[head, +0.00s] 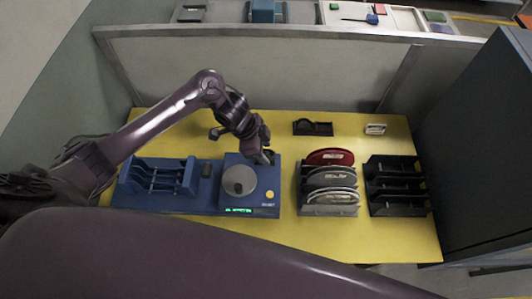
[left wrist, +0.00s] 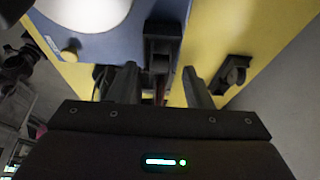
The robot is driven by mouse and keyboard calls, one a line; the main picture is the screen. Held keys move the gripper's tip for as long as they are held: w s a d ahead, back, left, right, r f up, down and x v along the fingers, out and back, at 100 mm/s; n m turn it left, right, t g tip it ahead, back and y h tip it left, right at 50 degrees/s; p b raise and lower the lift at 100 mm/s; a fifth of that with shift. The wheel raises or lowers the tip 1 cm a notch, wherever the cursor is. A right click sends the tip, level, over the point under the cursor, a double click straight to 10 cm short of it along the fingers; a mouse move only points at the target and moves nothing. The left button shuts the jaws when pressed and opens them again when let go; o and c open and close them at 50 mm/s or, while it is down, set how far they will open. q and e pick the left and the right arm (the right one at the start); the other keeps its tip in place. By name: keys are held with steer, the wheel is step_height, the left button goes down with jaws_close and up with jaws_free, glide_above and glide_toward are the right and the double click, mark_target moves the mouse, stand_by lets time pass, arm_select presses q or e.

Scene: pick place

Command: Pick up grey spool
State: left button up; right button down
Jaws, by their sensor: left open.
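A grey spool (head: 331,177) stands in the rack right of the blue machine, between a red spool (head: 329,156) and a paler spool (head: 331,195). My left gripper (head: 265,158) is over the right back edge of the blue machine, left of the spools and apart from them. In the left wrist view my left gripper (left wrist: 163,84) shows two separated fingers. A black bracket shows beyond them, with a narrow dark red strip below it. I cannot make out the grey spool in that view. My right gripper is out of sight.
The blue machine (head: 230,209) has a round grey plate (head: 239,180) on top. A black slotted rack (head: 396,187) stands right of the spools. A small black holder (head: 312,128) and a small white item (head: 375,129) lie at the back. Yellow table (head: 350,242) is bare in front.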

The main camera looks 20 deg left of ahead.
arm_select(q)
steer(key=c, duration=0.6)
jaws_close()
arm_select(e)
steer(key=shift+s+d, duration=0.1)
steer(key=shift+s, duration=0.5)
arm_select(q)
steer(key=shift+r, duration=0.1)
